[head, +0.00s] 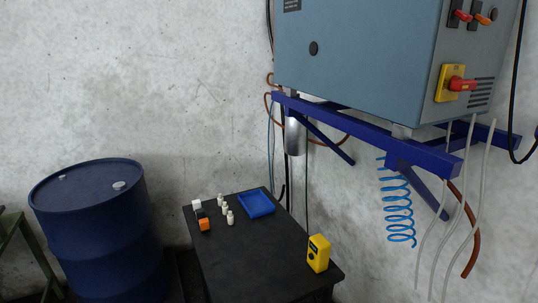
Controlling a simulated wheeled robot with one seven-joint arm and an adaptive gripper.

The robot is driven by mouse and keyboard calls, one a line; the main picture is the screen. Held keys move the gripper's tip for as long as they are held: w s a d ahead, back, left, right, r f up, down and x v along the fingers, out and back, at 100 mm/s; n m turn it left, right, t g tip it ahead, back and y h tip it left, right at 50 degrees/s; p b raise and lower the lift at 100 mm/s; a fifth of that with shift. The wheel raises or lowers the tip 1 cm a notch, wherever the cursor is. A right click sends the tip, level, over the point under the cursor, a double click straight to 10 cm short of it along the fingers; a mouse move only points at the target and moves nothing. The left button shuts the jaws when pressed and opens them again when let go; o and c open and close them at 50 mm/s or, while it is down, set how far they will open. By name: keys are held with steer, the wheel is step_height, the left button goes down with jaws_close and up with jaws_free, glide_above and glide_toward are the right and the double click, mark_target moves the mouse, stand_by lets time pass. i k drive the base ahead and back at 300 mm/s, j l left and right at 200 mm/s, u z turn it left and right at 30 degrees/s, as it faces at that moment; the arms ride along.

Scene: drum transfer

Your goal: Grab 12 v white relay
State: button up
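A small white block (197,204), which looks like the white relay, sits at the far left corner of the black table (255,250). A dark relay (201,213) and an orange relay (205,225) stand in a row with it, toward the front. Any markings such as the voltage are too small to read. My gripper is not in view.
Several small cream pieces (225,209) stand just right of the relays. A blue tray (270,209) and a yellow meter (318,253) are also on the table. A blue drum (92,230) stands left; a cabinet (355,50) on a blue bracket (355,127) overhangs the right.

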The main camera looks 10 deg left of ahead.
mark_target(196, 204)
steer(key=j+z, duration=0.1)
steer(key=j, duration=1.7)
steer(key=i+j, duration=0.15)
steer(key=j, duration=0.3)
steer(key=i+j+z, duration=0.1)
steer(key=j, duration=0.35)
steer(key=i+j, duration=0.15)
steer(key=j, duration=0.3)
steer(key=i+j+z, duration=0.1)
steer(key=j, duration=0.35)
steer(key=i+j, duration=0.15)
steer(key=j, duration=0.3)
steer(key=i+j, duration=0.1)
steer(key=i, duration=0.35)
steer(key=i+j+z, duration=0.1)
steer(key=i, duration=0.35)
